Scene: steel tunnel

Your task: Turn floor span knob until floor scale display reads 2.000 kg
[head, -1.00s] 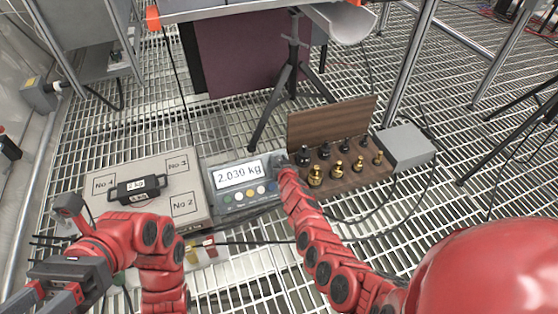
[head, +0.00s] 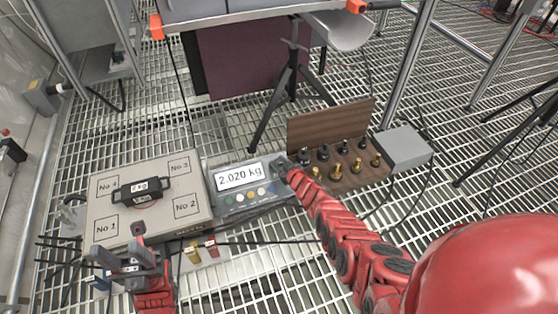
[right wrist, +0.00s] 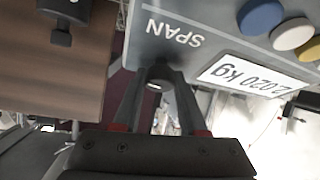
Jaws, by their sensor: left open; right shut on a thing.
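The floor scale display (head: 239,175) reads 2.020 kg on a grey indicator box with coloured buttons; it also shows upside down in the right wrist view (right wrist: 250,76). The floor span knob (right wrist: 158,78) sits beside the word SPAN, mostly hidden between the fingers. My right gripper (right wrist: 157,88) is shut on it; in the head view the arm covers most of it. My left gripper (head: 134,250) is open and empty at the platform's front edge.
A wooden case (head: 348,178) with several black and brass weights stands right of the indicator. A grey box (head: 405,147) is beyond it. Black tripod legs (head: 270,110) stand behind. Cables run over the grating floor in front.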

